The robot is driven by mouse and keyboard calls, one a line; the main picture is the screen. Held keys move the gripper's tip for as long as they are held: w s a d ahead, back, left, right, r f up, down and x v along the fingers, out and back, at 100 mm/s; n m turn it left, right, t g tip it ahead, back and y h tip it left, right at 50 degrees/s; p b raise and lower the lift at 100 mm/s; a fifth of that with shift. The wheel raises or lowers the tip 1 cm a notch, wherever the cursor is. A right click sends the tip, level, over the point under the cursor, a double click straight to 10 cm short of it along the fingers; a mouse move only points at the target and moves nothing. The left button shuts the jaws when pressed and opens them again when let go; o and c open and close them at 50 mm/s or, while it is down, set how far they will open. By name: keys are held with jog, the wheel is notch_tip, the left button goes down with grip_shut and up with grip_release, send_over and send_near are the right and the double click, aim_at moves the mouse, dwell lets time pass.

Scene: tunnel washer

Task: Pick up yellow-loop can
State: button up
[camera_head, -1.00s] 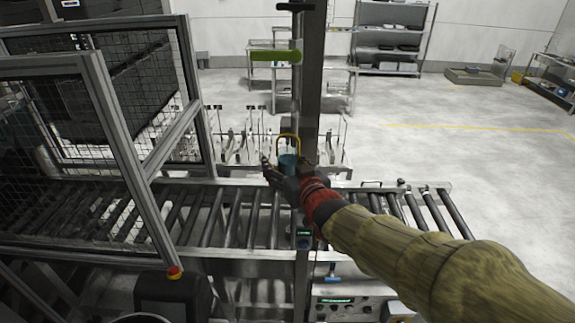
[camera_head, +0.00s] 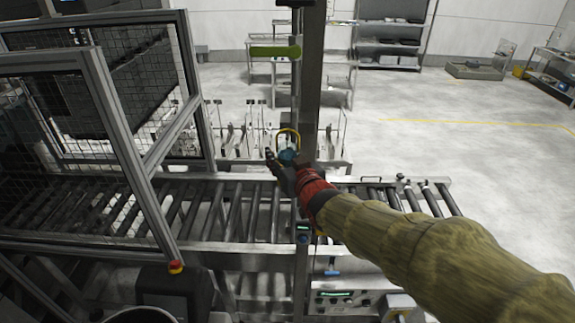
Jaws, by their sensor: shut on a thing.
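The can is a small blue-teal can (camera_head: 288,156) with a yellow loop (camera_head: 289,133) standing up over its top. It is near the picture's middle, beside a dark upright post. My gripper (camera_head: 279,160) is at the can, with a dark finger at its left side. It is shut on the can. The lower part of the can is hidden behind my gripper. The arm comes in from the lower right.
A roller conveyor (camera_head: 230,245) crosses the view below my gripper. The vertical post (camera_head: 310,90) stands right beside the can. A mesh guard frame (camera_head: 140,190) is at left, a red button (camera_head: 176,266) below. A rack with upright rods (camera_head: 230,150) stands behind. Open floor is at right.

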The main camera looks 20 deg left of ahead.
grip_shut()
dwell(0.7)
